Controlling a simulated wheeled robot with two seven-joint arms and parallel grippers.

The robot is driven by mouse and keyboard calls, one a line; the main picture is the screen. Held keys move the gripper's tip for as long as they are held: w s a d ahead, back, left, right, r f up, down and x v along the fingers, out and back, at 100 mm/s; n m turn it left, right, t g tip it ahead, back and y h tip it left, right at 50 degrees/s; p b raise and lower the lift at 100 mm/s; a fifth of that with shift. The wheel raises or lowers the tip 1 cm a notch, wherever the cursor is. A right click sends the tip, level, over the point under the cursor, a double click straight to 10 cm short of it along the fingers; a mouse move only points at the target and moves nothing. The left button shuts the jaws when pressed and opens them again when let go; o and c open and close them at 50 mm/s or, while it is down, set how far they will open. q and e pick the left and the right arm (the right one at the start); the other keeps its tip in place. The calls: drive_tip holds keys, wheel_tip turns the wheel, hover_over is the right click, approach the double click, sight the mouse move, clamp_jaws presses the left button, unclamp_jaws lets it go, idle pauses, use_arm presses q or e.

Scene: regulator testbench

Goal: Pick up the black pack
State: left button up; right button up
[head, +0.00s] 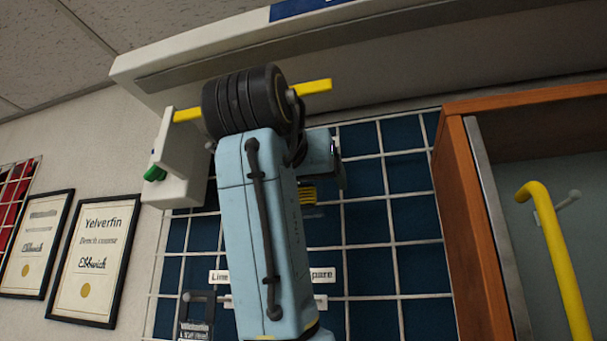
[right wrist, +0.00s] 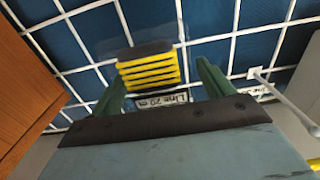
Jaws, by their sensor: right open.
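A dark block with yellow ridges (right wrist: 147,66), which looks like the black pack, shows in the right wrist view against the blue grid panel. My right gripper (right wrist: 161,72) is open, its green fingers on either side of the block in the picture. I cannot tell whether they touch it. In the head view the block's yellow ridges (head: 308,194) show just right of my light-blue right arm, below the hand. My arm hides the rest of the block there, and the fingers do not show clearly. My left gripper is not in view.
The white wire grid (head: 390,242) carries white labels (head: 322,274) and a dark framed item (head: 196,318) low left. A wooden cabinet (head: 473,230) with a yellow bar (head: 558,255) stands right. A white overhead beam (head: 190,65) crosses above. Framed certificates (head: 92,258) hang left.

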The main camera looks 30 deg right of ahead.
drive_tip(key=shift+s+a, duration=0.1)
drive_tip(key=shift+a, duration=0.1)
drive_tip(key=c, duration=1.1)
drive_tip(key=shift+r, duration=0.1)
